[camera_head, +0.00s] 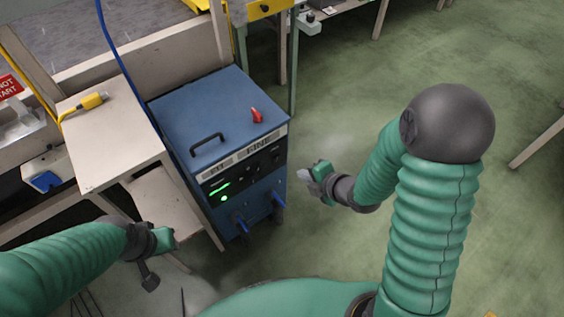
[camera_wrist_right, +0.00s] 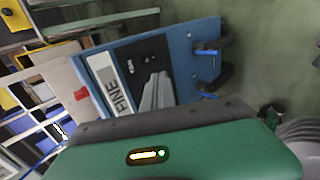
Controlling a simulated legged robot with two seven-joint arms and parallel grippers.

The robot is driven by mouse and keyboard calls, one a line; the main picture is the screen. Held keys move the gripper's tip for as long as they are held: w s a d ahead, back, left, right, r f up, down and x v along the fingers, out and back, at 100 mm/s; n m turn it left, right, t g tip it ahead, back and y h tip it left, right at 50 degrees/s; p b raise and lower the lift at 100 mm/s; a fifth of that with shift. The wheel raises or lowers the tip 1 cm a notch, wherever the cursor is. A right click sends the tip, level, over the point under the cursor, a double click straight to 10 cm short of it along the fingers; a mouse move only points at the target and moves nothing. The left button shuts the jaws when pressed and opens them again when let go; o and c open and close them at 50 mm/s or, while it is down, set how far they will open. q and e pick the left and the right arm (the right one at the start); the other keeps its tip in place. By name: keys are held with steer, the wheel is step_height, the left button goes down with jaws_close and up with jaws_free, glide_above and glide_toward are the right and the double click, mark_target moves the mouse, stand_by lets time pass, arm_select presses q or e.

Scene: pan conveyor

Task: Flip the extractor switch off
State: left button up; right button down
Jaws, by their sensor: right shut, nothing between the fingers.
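The blue box-shaped machine (camera_head: 215,105) stands on the floor in the middle of the head view, with a black front panel showing lit green indicators (camera_head: 219,190). A red switch-like lever (camera_head: 257,115) stands on its top; a red piece also shows in the right wrist view (camera_wrist_right: 82,93). I cannot tell from its look which position it is in. My right gripper (camera_head: 303,174) is shut and empty, just right of the machine's front. In the right wrist view its fingers (camera_wrist_right: 157,92) overlap the black panel. My left gripper (camera_head: 160,258) is low, left of the machine; its fingers are unclear.
A black handle (camera_head: 207,143) rises from the machine's top, and blue plugs (camera_head: 240,223) stick out low at the front. A pale table (camera_head: 110,145) with a yellow connector (camera_head: 92,101) stands to its left. Green floor (camera_head: 345,100) is open to the right.

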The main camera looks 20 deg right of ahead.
mark_target(277, 158)
steer(key=b+x, duration=0.2)
steer(key=x, duration=0.2)
steer(key=r+b+x, duration=0.1)
steer(key=b+x, duration=0.1)
steer(key=x, duration=0.1)
steer(key=w+b+x, duration=0.1)
steer(key=x, duration=0.3)
steer(key=shift+w+a+b, duration=0.3)
steer(key=shift+w+b, duration=0.05)
steer(key=shift+b, duration=0.05)
steer(key=shift+w+a+r, duration=0.15)
steer(key=shift+w+r, duration=0.05)
steer(key=shift+w, duration=0.25)
steer(key=shift+w+a+r, duration=0.1)
steer(key=shift+w+a, duration=0.05)
steer(key=shift+w, duration=0.15)
steer(key=shift+r, duration=0.15)
